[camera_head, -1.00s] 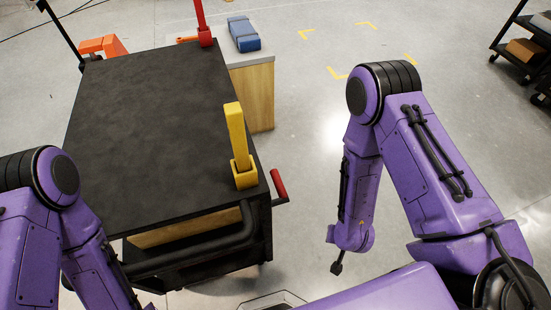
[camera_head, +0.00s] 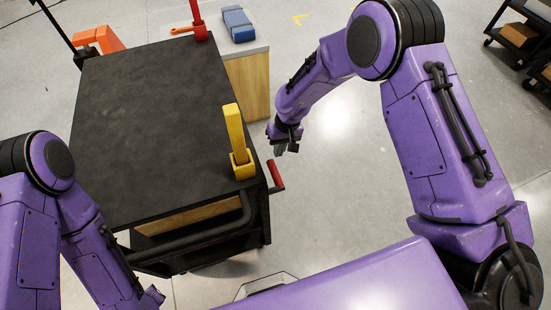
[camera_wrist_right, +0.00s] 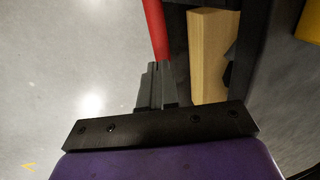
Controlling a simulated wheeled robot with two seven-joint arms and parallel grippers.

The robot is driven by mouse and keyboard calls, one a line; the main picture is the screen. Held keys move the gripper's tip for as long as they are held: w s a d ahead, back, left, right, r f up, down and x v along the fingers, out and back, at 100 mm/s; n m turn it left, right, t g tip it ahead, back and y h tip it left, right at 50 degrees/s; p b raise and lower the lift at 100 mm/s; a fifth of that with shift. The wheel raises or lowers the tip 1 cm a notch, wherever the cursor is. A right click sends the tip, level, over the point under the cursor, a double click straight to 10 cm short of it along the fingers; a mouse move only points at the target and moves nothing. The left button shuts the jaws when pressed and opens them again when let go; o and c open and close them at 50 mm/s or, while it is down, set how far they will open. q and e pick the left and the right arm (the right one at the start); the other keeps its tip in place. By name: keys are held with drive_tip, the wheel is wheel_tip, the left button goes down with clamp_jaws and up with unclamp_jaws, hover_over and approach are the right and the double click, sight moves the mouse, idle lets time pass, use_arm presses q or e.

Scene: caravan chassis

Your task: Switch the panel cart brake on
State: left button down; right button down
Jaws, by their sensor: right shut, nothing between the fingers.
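The panel cart (camera_head: 150,120) has a black top and stands at left centre in the head view. A short red lever (camera_head: 276,174), which looks like the brake handle, sticks out from its right side near the front corner. My right gripper (camera_head: 287,148) is just beyond the lever, beside the cart's right edge, pointing down. In the right wrist view its fingers (camera_wrist_right: 157,85) are shut and empty. There the red lever (camera_wrist_right: 154,28) runs down to the fingertips; I cannot tell whether they touch. My left arm is at lower left; its gripper is out of view.
A yellow post (camera_head: 235,130) stands in a socket at the cart's front right corner, and a red post (camera_head: 198,18) at the far right corner. A wooden cabinet (camera_head: 248,85) with a blue block (camera_head: 238,25) stands behind. The floor right of the cart is clear.

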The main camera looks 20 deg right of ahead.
sight(274, 167)
drive_tip(key=f, duration=0.2)
drive_tip(key=f+p, duration=0.1)
drive_tip(key=f, duration=0.1)
drive_tip(key=a+f, duration=0.1)
drive_tip(key=f, duration=0.1)
drive_tip(key=shift+s+a+f+p, duration=0.1)
drive_tip(key=shift+s+f+p, duration=0.1)
drive_tip(key=shift+p, duration=0.1)
drive_tip(key=f+b, duration=0.1)
drive_tip(key=b, duration=0.1)
drive_tip(key=w+f+b, duration=0.1)
drive_tip(key=f+b, duration=0.1)
drive_tip(key=shift+f, duration=0.1)
drive_tip(key=shift+s, duration=0.1)
drive_tip(key=shift+r, duration=0.2)
drive_tip(key=w+d+r, duration=0.1)
drive_tip(key=w+r, duration=0.1)
drive_tip(key=r, duration=0.4)
drive_tip(key=w+d+r, duration=0.1)
drive_tip(key=w+r, duration=0.2)
drive_tip(key=r, duration=0.4)
drive_tip(key=shift+w+d, duration=0.15)
drive_tip(key=shift+d, duration=0.15)
